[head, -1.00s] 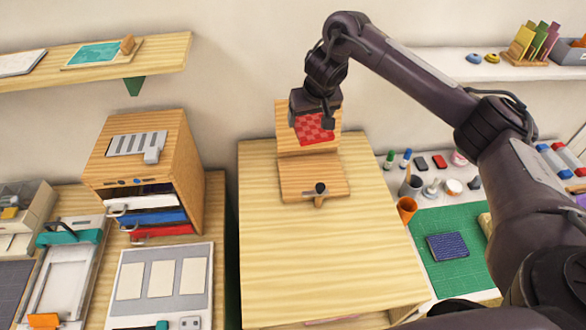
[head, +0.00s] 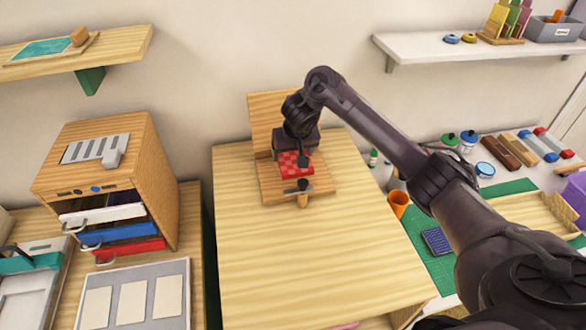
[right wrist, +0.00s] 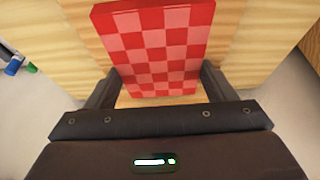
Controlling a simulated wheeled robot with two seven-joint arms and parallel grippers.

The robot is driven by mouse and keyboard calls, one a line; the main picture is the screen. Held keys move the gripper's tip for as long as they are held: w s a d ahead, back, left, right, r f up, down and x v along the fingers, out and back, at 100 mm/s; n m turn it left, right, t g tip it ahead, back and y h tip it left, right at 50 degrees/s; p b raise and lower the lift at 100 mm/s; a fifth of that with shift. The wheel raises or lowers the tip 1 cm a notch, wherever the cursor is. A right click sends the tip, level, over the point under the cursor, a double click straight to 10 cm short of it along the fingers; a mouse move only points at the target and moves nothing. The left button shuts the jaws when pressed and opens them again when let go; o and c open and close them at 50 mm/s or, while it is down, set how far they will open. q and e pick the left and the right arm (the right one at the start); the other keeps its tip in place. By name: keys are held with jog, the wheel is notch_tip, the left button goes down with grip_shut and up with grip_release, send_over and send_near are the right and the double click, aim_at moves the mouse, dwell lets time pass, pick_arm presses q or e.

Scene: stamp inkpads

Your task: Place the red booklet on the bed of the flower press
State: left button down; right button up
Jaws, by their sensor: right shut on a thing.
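The red checked booklet (head: 291,164) is held by my right gripper (head: 303,160), which is shut on it. In the right wrist view the booklet (right wrist: 155,45) stands out between the two fingers. In the head view the booklet is low over the wooden bed (head: 270,188) of the flower press; I cannot tell whether it touches the bed. The raised wooden lid (head: 265,112) stands open behind the gripper. A dark-knobbed clamp (head: 303,187) sits at the bed's front edge. My left gripper is not in view.
The press stands on a wooden table (head: 300,265) with a clear front. A wooden cabinet with drawers (head: 150,180) is to the left. An orange cup (head: 398,203) and a green mat (head: 440,265) are to the right.

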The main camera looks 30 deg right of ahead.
aim_at(294, 158)
jog(key=shift+f, duration=2.05)
jog(key=shift+f, duration=0.1)
jog(key=o, duration=1)
jog(key=shift+a+f, duration=0.1)
jog(key=shift+s, duration=0.1)
